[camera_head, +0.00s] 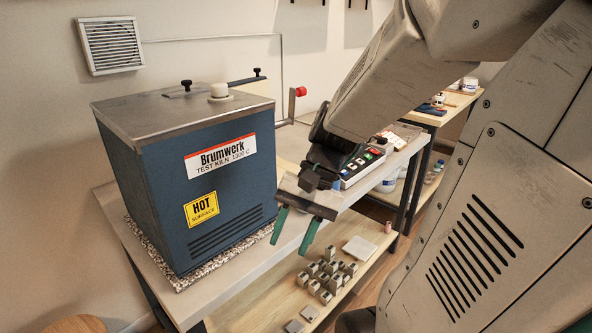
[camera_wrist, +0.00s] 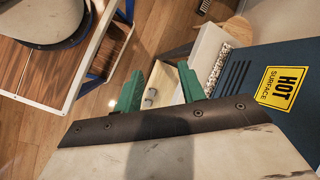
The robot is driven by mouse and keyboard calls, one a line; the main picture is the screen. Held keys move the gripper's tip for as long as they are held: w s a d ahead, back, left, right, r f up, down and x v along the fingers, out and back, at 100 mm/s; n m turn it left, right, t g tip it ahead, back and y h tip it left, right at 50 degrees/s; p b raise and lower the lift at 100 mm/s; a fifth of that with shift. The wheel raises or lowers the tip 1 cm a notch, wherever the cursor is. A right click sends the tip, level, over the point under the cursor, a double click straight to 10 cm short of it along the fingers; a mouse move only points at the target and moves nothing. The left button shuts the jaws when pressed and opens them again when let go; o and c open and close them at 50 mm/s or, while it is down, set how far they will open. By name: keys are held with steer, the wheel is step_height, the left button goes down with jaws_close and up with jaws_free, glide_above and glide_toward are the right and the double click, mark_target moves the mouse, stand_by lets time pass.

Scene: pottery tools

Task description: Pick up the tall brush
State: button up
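I cannot make out a tall brush in either view. My gripper (camera_head: 295,231) has two green fingers, spread apart with nothing between them. In the head view it hangs tilted downward in front of the kiln table's front edge, to the right of the blue kiln. In the wrist view the gripper (camera_wrist: 161,86) also shows a clear gap between its fingers, with the floor, a wooden shelf and the kiln beyond.
The blue kiln (camera_head: 212,172) stands on a table (camera_head: 326,199). A control box (camera_head: 361,163) sits behind my gripper. Several small grey blocks (camera_head: 329,274) lie on the lower shelf. Another wooden table (camera_head: 458,101) holds small items at the back right. A bench (camera_wrist: 40,75) carries a round thing.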

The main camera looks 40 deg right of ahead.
steer(key=w+d+f+m+t+y, duration=0.3)
steer(key=w+d+m+t, duration=0.8)
steer(key=d+m, duration=0.35)
steer(key=w+d+m+t+h, duration=0.2)
steer(key=d+m+t+h, duration=0.5)
steer(key=d+m+h, duration=0.9)
steer(key=w+d+n+y, duration=0.2)
steer(key=w+d+y, duration=0.2)
steer(key=w, duration=0.3)
steer(key=shift+d+y, duration=0.2)
steer(key=shift+y, duration=0.1)
jaws_close()
